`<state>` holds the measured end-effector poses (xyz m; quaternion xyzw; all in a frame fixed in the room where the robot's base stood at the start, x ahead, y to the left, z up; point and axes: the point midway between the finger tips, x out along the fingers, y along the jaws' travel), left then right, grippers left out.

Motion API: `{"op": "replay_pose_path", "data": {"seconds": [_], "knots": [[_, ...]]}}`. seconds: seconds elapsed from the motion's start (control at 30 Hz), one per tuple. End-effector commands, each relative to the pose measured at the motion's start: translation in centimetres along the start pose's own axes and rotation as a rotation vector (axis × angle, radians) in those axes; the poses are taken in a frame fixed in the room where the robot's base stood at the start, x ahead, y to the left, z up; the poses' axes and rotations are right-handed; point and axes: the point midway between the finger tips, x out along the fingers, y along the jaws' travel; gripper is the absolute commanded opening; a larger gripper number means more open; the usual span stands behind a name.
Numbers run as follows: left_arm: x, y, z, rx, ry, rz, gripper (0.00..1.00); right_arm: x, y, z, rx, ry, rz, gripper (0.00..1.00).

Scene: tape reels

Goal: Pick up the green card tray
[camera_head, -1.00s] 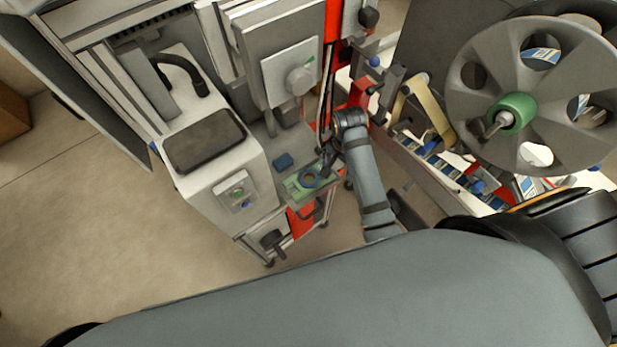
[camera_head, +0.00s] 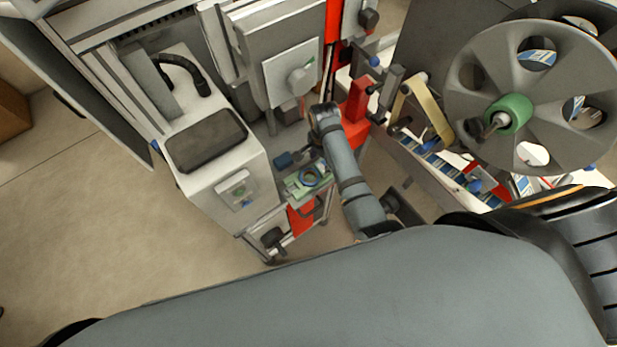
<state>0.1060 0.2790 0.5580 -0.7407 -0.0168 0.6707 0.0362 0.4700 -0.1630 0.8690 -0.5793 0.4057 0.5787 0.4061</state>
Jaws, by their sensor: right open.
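The green card tray (camera_head: 293,188) is a small light-green tray on the narrow machine shelf at the centre of the head view. A dark blue ring (camera_head: 309,177) lies on it. My right arm reaches up just right of the tray and bends over at its far end. My right gripper (camera_head: 303,155) is open, small and dark, close to the tray's far edge between it and the blue block. Its fingertips are partly hidden, and I cannot tell whether they touch the tray. My left gripper is not in view.
A small blue block (camera_head: 283,160) sits beyond the tray. A white machine cabinet (camera_head: 225,190) stands to the left, with a grey panel box above. A red bracket (camera_head: 356,98) and a tape machine with large grey reels (camera_head: 535,85) are to the right. Open floor lies at left.

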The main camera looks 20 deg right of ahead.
Motion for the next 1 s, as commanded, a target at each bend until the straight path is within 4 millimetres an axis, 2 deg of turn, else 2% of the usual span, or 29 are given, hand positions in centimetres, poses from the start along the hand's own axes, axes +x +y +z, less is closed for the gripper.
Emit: {"op": "replay_pose_path", "data": {"seconds": [0.1,0.23,0.5,0.87,1.0], "knots": [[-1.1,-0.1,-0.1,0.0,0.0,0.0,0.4,1.8,0.4,-0.3,-0.001,0.0,0.006,0.6],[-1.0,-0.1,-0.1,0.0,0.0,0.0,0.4,3.9,0.4,-0.3,0.0,0.0,0.004,0.6],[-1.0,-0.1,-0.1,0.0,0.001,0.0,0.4,4.4,0.4,-0.3,0.0,0.0,0.001,0.6],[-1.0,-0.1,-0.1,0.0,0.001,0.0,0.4,4.4,0.4,-0.3,0.0,0.0,0.001,0.13],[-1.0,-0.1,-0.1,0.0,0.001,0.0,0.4,4.4,0.3,-0.3,0.0,0.0,0.001,0.1]]}}
